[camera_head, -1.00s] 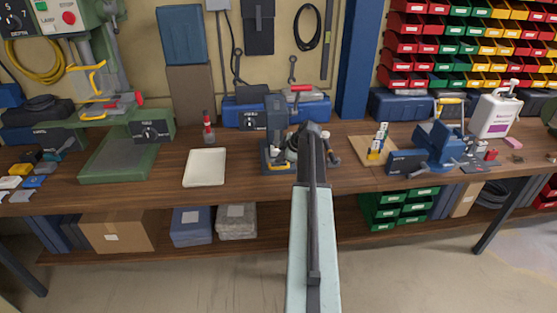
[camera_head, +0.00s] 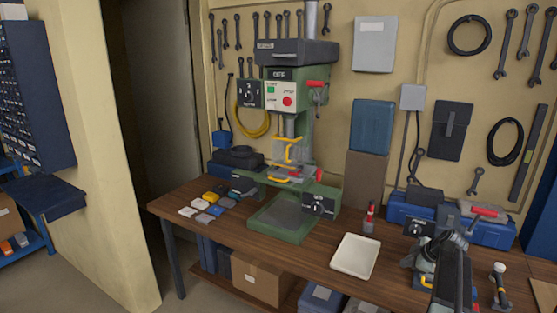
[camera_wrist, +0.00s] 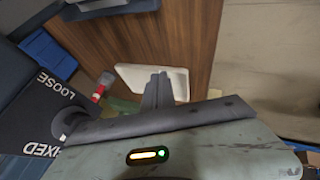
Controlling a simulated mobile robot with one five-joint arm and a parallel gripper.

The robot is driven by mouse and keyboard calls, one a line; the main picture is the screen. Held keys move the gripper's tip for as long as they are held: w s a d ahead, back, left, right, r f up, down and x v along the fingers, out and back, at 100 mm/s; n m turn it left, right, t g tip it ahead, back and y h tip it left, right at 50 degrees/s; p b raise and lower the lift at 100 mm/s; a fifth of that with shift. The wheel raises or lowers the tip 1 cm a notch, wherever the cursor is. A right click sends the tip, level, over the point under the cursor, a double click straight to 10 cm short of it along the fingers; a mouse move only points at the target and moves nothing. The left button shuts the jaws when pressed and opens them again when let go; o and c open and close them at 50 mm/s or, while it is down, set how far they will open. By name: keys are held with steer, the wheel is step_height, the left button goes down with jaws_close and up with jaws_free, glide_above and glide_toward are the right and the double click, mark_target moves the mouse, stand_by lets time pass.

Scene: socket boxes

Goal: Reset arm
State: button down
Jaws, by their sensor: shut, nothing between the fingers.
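My gripper (camera_wrist: 158,80) shows in the wrist view as dark fingers that are together and empty, pointing toward the white tray (camera_wrist: 184,84) on the wooden bench. In the head view my arm enters at the lower right, and its dark end (camera_head: 455,245) overlaps a small grey-blue machine (camera_head: 424,258) with a yellow handle. The fingertips are not clear in that view. The white tray (camera_head: 355,256) lies flat and empty to the left of my arm.
A green drill press (camera_head: 290,205) stands on the bench (camera_head: 225,240), with small coloured boxes (camera_head: 205,207) at its left. A red-topped bottle (camera_head: 369,217) stands behind the tray. In the wrist view a dark panel marked LOOSE and FIXED (camera_wrist: 40,108) is close at left.

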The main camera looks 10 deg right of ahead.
steer(key=w+a+f+n+g+y, duration=0.1)
steer(key=a+f+n+g+y, duration=0.15)
steer(key=a, duration=3.45)
steer(key=s+a+f+m+g+h, duration=0.1)
steer(key=s+a+m+g+h, duration=0.15)
steer(key=s+a, duration=0.55)
steer(key=s+d+f+m+g+h, duration=0.1)
steer(key=s+d+m+g, duration=0.1)
steer(key=s+m, duration=0.4)
steer(key=m, duration=0.5)
steer(key=shift+s, duration=0.15)
